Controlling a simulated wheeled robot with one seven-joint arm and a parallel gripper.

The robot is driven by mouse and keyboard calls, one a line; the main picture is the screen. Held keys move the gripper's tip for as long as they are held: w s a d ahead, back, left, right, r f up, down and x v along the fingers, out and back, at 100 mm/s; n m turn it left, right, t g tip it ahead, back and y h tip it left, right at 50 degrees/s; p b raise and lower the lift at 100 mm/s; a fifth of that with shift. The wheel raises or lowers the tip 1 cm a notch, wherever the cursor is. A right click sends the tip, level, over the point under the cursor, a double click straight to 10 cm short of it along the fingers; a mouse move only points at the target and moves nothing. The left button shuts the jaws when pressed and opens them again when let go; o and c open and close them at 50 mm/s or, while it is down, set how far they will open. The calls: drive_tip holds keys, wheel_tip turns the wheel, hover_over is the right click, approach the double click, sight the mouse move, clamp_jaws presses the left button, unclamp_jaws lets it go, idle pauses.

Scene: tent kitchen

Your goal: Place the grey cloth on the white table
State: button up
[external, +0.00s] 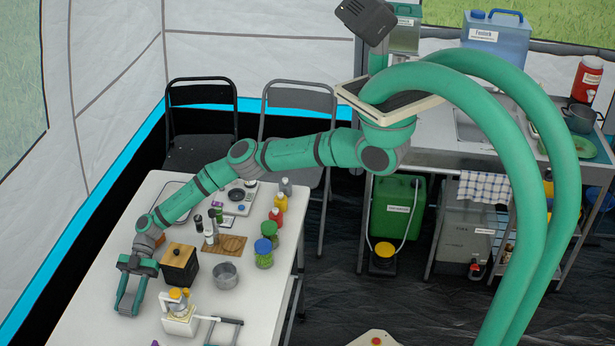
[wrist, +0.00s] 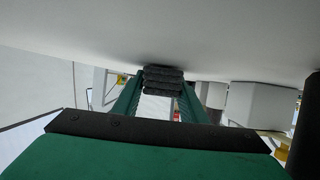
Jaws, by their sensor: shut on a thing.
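My gripper (external: 130,304) is low over the near left part of the white table (external: 85,325), fingers pointing down. In the wrist view its green fingers (wrist: 160,98) are closed on the grey cloth (wrist: 163,80), a dark, folded, layered bundle between the tips. The cloth is right by the pale tabletop (wrist: 160,35), which fills the top of that view, with a dark shadow beside it. I cannot tell for sure whether it touches.
A black box with a wooden lid (external: 179,266) stands just right of my gripper. A white device with a yellow top (external: 178,312) is in front of it. A metal pot (external: 225,275), jars (external: 264,253) and bottles (external: 276,217) stand farther right. The table's left front is clear.

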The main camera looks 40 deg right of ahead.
sight(128, 298)
drive_tip(key=shift+f, duration=0.25)
drive_tip(key=shift+s+d+f, duration=0.1)
drive_tip(key=shift+d+f, duration=0.05)
drive_tip(key=shift+f, duration=0.25)
drive_tip(key=o, duration=1)
drive_tip(key=shift+f, duration=0.15)
drive_tip(key=shift+r, duration=0.4)
drive_tip(key=w+d+r, duration=0.2)
drive_tip(key=shift+w+r, duration=0.2)
drive_tip(key=shift+r, duration=0.2)
drive_tip(key=shift+s+a+r, duration=0.1)
drive_tip(key=shift+a+r, duration=0.05)
drive_tip(key=shift+r, duration=2.95)
drive_tip(key=shift+r, duration=0.1)
